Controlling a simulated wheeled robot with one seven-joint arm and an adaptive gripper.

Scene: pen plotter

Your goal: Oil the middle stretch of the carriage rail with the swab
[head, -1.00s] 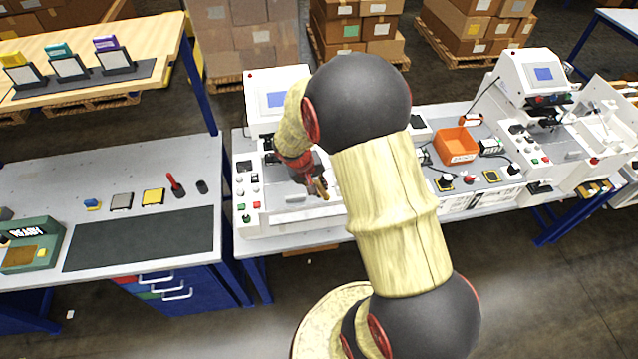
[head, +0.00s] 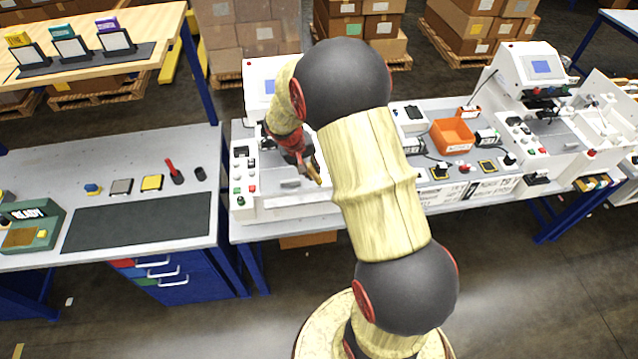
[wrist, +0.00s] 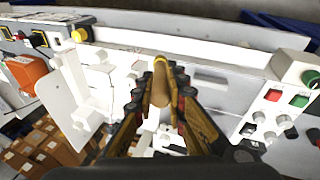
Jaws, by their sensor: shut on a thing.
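My gripper (head: 312,172) hangs over the front part of the left white machine (head: 262,78), to the right of its button panel. In the wrist view my gripper (wrist: 160,85) is shut on a tan, round-ended stick, which I take to be the swab (wrist: 160,92). The swab points away from the wrist, above the machine's white and grey bed. A long pale strip (wrist: 185,47) runs across the bed beyond the swab tip. I cannot tell whether this strip is the carriage rail, or whether the tip touches anything. My arm hides part of the machine in the head view.
The button panel (head: 243,175) stands left of my gripper. An orange bin (head: 452,135) and small devices sit to the right, before a second white machine (head: 530,75). A grey bench (head: 110,150) with a dark mat (head: 140,222) and small parts stands at left.

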